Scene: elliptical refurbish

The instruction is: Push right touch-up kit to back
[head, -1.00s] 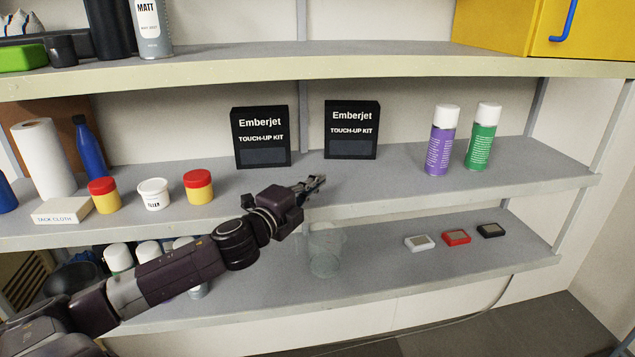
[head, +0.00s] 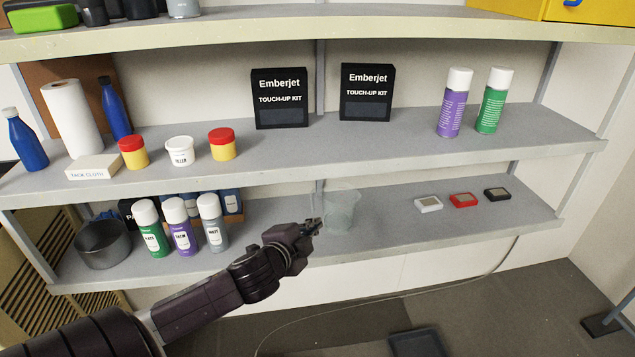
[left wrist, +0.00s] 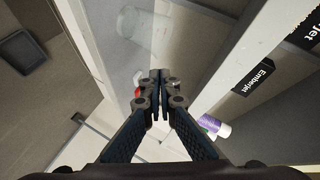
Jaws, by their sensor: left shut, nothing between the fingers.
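The right touch-up kit (head: 367,92) is a black Emberjet box standing upright on the middle shelf, close to the back wall. The left touch-up kit (head: 280,98) is a like box to its left, with a gap between them. My left gripper (head: 312,225) is below and in front of the middle shelf, level with the lower shelf and apart from both kits. In the left wrist view its fingers (left wrist: 160,75) are together with nothing between them. Parts of the black boxes show at that view's upper right. My right gripper is not in view.
A clear cup (head: 341,210) stands on the lower shelf (head: 390,225) just right of my left gripper. Purple (head: 452,102) and green (head: 493,101) spray cans stand right of the kits. Jars (head: 222,144) stand left. The middle shelf's front edge (head: 400,160) lies above my gripper.

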